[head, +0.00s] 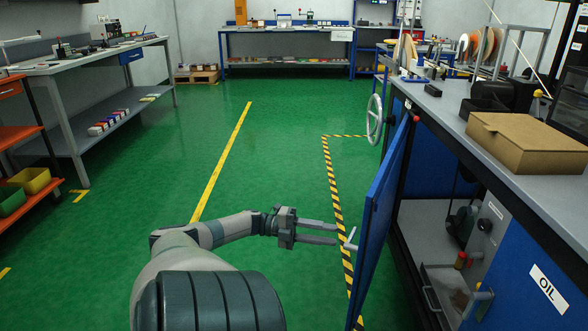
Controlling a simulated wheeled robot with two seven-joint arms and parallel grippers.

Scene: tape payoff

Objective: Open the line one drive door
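The blue drive door (377,222) stands swung out from the machine cabinet on the right, seen nearly edge-on. A pale lever handle (350,240) sticks out from its left face. My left gripper (337,234) points right at the handle. Its two grey fingers are apart with nothing visible between them, and the tips end just short of the handle; I cannot tell whether they touch it. The cabinet opening (440,235) right of the door shows dark parts inside. My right gripper is not in view.
A cardboard box (525,140) sits on the machine top, and a handwheel (374,119) is beyond the door. Green floor (270,160) is clear to the left, with a workbench (85,60) farther left.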

